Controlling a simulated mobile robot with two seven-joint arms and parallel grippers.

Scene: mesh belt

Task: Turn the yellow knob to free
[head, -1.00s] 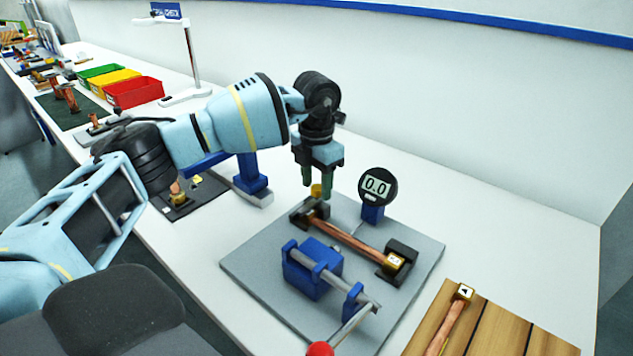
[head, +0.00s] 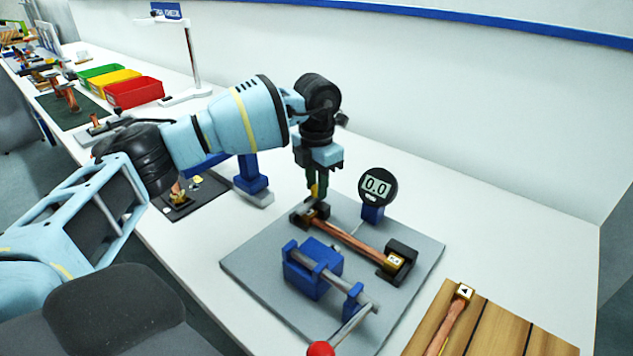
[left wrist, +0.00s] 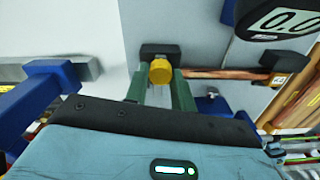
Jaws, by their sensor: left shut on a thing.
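The yellow knob (left wrist: 160,72) sits at the black block at the far end of the copper bar on the grey plate. My left gripper (head: 317,192) points down over that end, with its green fingers shut on the knob. In the left wrist view, the two fingers (left wrist: 160,88) stand on either side of the knob. In the head view, the fingers hide most of the knob. The copper bar (head: 350,237) lies between two black blocks. My right gripper is not in view.
A round gauge (head: 377,187) reading 0.0 stands close to the right of my left gripper. A blue clamp (head: 315,273) with a red-ended lever (head: 320,349) is in front on the grey plate (head: 255,265). A wooden board (head: 490,335) lies at the right.

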